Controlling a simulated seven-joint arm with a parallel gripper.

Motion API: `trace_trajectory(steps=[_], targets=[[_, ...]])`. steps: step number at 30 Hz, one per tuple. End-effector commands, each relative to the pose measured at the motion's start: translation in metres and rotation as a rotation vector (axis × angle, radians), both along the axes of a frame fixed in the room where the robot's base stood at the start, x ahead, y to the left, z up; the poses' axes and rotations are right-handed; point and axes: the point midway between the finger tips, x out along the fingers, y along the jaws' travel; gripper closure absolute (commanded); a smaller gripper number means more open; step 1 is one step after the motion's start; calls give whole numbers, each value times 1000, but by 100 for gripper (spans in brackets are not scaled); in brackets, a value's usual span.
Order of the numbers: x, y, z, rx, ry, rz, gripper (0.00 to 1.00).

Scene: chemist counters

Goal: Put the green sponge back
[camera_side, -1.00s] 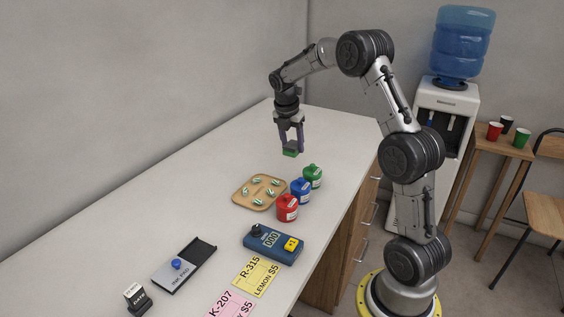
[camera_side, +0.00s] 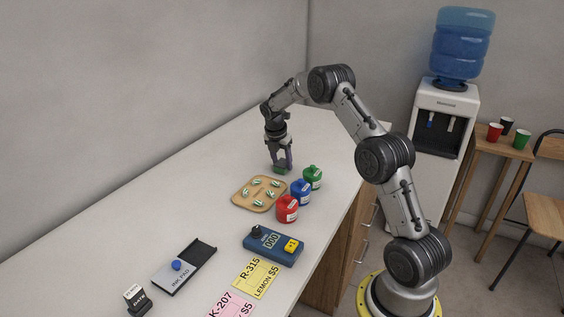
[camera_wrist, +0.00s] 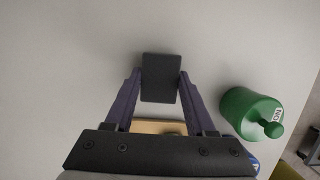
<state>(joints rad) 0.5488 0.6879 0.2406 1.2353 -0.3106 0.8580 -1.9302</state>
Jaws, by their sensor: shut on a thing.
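The green sponge (camera_side: 281,170) is between the fingers of my gripper (camera_side: 279,160), which is shut on it. In the wrist view, the sponge (camera_wrist: 161,78) shows a dark rectangular upper face between the two fingertips (camera_wrist: 160,85). The gripper points down, just behind the wooden tray (camera_side: 238,200) and left of the green canister (camera_side: 312,178). The sponge is at or very close to the counter top; I cannot tell whether it touches.
Red (camera_side: 287,210) and blue (camera_side: 300,193) canisters stand beside the tray, which bears several small striped pieces. A blue device with a display (camera_side: 272,246), an ink pad (camera_side: 184,267) and paper cards (camera_side: 255,277) lie nearer. The counter (camera_side: 190,200) is clear left of the tray.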

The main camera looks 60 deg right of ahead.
Motion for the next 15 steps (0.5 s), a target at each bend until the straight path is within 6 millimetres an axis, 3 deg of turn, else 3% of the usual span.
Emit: trace_trajectory(steps=[8, 9, 14, 15], targets=[[0, 0, -2, 0, -1, 0, 89], [0, 0, -3, 0, -1, 0, 43], [0, 0, -2, 0, -1, 0, 15], [0, 0, -2, 0, -1, 0, 15]])
